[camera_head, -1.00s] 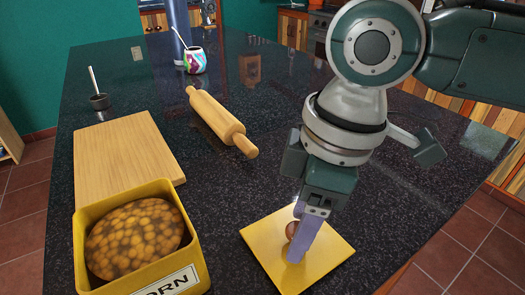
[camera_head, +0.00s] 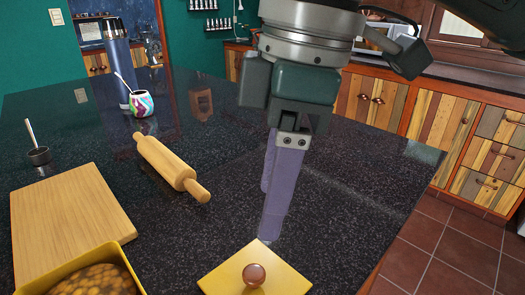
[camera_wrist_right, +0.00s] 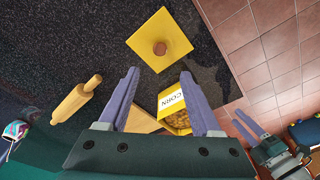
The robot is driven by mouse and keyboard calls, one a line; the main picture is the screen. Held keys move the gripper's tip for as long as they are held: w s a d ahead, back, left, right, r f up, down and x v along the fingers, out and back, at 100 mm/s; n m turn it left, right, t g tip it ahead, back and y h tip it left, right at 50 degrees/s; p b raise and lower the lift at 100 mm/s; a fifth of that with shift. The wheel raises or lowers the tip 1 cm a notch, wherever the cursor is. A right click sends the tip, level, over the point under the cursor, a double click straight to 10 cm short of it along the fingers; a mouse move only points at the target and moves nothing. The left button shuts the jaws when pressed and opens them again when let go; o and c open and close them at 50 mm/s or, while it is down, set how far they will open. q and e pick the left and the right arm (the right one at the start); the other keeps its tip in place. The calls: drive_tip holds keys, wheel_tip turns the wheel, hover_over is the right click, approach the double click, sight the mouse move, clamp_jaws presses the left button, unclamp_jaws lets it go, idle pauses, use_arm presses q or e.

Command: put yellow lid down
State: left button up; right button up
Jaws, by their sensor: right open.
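The yellow lid (camera_head: 290,268) is a square plate with a round brown knob (camera_head: 254,274). It lies flat on the dark counter at the bottom of the head view, partly cut off. It shows whole at the top of the right wrist view (camera_wrist_right: 172,28). My right gripper (camera_head: 268,215) has purple fingers, is open and empty, and is above the lid, apart from the knob. In the wrist view its fingers (camera_wrist_right: 160,73) are spread wide.
A wooden board (camera_head: 68,228) lies beside the box (camera_head: 112,255). A rolling pin (camera_head: 170,167) lies mid-counter. The counter right of the pin is clear.

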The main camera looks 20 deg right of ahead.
drive_tip(key=s+a+f+m+t+y, duration=0.2)
drive_tip(key=s+a+f+m+y, duration=0.1)
drive_tip(key=s+a+f, duration=0.3)
drive_tip(key=s+d+f+m, duration=0.1)
drive_tip(key=m, duration=0.1)
drive_tip(key=s+d+f+m+h, duration=0.1)
drive_tip(key=s+d, duration=0.1)
drive_tip(key=shift+d+f+m+t, duration=0.2)
drive_tip(key=shift+f+m+t, duration=0.1)
drive_tip(key=shift+m+t, duration=0.1)
drive_tip(key=s+d+f+m+h, duration=0.2)
drive_tip(key=s+d, duration=0.4)
drive_tip(key=d, duration=0.3)
drive_tip(key=shift+s+f+m+h, duration=0.25)
drive_tip(key=shift+m+h, duration=0.45)
drive_tip(key=shift+m, duration=0.4)
drive_tip(key=shift+r, duration=0.1)
wheel_tip(320, 180, up, 43)
drive_tip(key=p, duration=4.2)
drive_tip(key=shift+f+p, duration=0.2)
drive_tip(key=shift+p, duration=0.2)
